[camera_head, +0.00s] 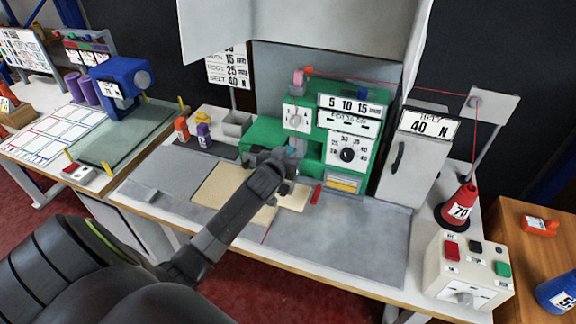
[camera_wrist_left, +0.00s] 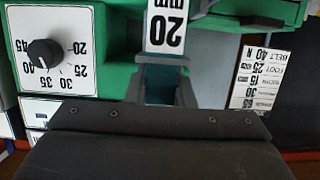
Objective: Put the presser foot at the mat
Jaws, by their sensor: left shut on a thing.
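My left gripper (camera_head: 284,172) is at the front of the green sewing machine (camera_head: 266,134), under its head. In the left wrist view the gripper (camera_wrist_left: 166,92) is shut on a blue-grey piece (camera_wrist_left: 165,76), which looks like the presser foot. A white "20 mm" label (camera_wrist_left: 165,25) shows just beyond it; I cannot tell whether it belongs to the foot or the machine. In the head view the gripper mostly hides the held piece. A dark mat (camera_head: 218,150) lies left of the machine, with an orange piece (camera_head: 181,129) and a purple piece (camera_head: 204,136) at it.
A beige rug piece (camera_head: 218,188) lies on the table below my arm. A red thread runs from the machine to a red cone (camera_head: 459,207) at right. A white button box (camera_head: 468,270) stands at the right front. The grey tabletop (camera_head: 350,240) at front right is clear.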

